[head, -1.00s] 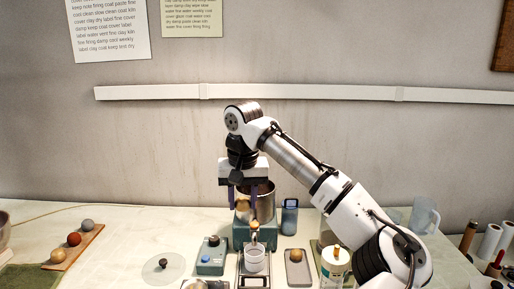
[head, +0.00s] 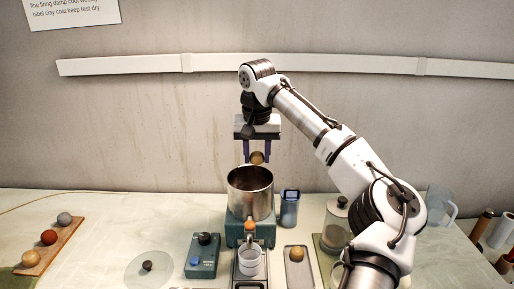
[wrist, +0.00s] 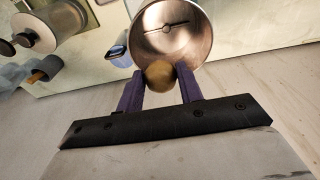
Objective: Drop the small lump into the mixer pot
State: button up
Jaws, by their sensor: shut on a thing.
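My gripper (head: 257,158) is shut on a small tan lump (head: 257,158), which sits between its purple fingers. The lump also shows in the wrist view (wrist: 160,74). The mixer pot (head: 250,194) is an open steel pot on a teal base (head: 236,229). In the head view my gripper and the lump are above the pot's back rim. In the wrist view the pot (wrist: 172,30) shows its empty-looking inside with a stirring bar, and the lump overlaps its near rim. I cannot tell exactly how far the lump is above the rim.
A white cup (head: 250,262) stands in front of the mixer on a scale-like stand. A control box (head: 204,256) is at left, and a tray with an orange-brown ball (head: 297,254) at right. A blue container (head: 289,208) stands close beside the pot. A board with balls (head: 48,245) lies far left.

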notch_tip(320, 180, down, 5)
jog(key=b, duration=0.2)
jog(key=shift+r+b, duration=0.15)
jog(key=shift+b, duration=0.15)
jog(key=o, duration=1.1)
jog(key=shift+c, duration=0.2)
notch_tip(320, 180, up, 14)
jog(key=s+b, duration=0.1)
jog(key=shift+s, duration=0.3)
